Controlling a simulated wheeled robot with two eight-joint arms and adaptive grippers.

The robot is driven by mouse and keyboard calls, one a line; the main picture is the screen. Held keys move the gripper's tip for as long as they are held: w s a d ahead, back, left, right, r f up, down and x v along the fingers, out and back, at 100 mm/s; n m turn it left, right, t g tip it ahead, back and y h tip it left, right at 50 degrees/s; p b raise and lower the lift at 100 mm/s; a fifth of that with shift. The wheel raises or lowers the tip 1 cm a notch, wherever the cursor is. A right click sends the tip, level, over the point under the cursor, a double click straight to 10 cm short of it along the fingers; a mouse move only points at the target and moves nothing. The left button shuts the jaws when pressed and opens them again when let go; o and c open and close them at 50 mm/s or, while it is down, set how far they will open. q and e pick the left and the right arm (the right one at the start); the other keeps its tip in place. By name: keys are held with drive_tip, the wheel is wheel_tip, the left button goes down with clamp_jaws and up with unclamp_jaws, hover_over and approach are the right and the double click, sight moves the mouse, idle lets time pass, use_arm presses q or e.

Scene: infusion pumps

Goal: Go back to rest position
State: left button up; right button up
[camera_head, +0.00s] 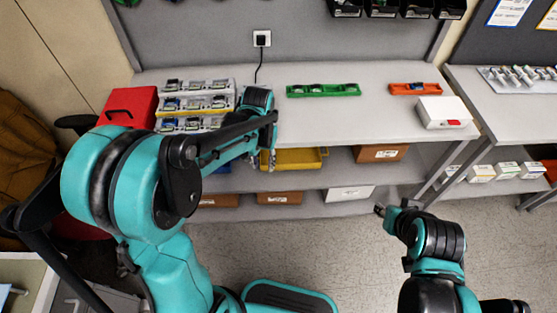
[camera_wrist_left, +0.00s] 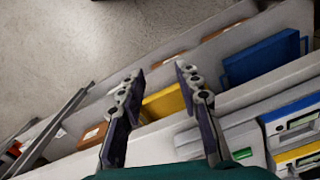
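My left arm reaches over the workbench (camera_head: 340,125) from the left. My left gripper (camera_head: 267,161) hangs at the bench's front edge, near a yellow bin (camera_head: 296,160) on the shelf below. In the left wrist view the two fingers of this gripper (camera_wrist_left: 160,72) are spread apart with nothing between them. My right gripper (camera_head: 381,210) is low at the right, over the floor in front of the bench. It is small and partly hidden by its own arm, so its fingers cannot be made out.
A rack of pump units (camera_head: 195,104) and a red box (camera_head: 128,107) stand on the bench at left. A green tray (camera_head: 323,90), an orange tray (camera_head: 415,89) and a white box (camera_head: 444,112) lie farther right. The lower shelf holds bins. The floor (camera_head: 300,245) in front is clear.

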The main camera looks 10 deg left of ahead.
use_arm(q)
drive_tip(key=shift+w+d, duration=0.1)
drive_tip(key=shift+d, duration=0.1)
idle(0.4)
drive_tip(key=s+r+t, duration=0.7)
drive_tip(key=s+r, duration=0.2)
drive_tip(key=s, duration=0.3)
drive_tip(key=shift+s+r, duration=0.15)
idle(2.4)
